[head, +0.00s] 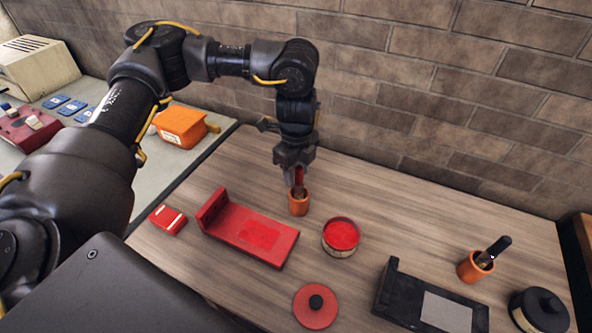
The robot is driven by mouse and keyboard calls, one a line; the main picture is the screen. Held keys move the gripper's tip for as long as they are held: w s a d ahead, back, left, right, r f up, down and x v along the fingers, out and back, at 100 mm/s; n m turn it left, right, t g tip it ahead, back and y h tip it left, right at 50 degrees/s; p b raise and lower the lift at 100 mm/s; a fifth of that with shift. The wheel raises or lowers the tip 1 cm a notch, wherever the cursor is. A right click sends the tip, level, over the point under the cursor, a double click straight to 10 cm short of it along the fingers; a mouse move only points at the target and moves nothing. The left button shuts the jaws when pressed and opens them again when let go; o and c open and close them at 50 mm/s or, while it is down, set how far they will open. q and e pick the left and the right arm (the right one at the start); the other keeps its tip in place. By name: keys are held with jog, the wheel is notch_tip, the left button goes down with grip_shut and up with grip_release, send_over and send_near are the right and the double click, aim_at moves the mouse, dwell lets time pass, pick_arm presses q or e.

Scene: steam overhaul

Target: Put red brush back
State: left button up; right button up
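The red brush (299,177) stands upright with its lower end in an orange cup (298,204) at the back of the wooden bench. My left gripper (297,176) points down over this cup, with its fingers around the red handle. I cannot tell whether the fingers press on it or stand slightly apart. The bristles are hidden in the cup. My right gripper is not in view.
Nearby are a red stand (225,225), a small red box (168,220), an open red tin (341,237) and its red lid (315,306). At right are a black stand (398,290), another orange cup (475,267) with a black-handled brush, and a black-lidded tin (540,310). A brick wall is behind.

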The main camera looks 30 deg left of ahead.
pick_arm(q)
jog(key=shift+r, duration=0.1)
notch_tip(320, 180, up, 12)
jog(key=shift+b, duration=0.35)
jog(key=shift+r, duration=0.1)
dwell(0.4)
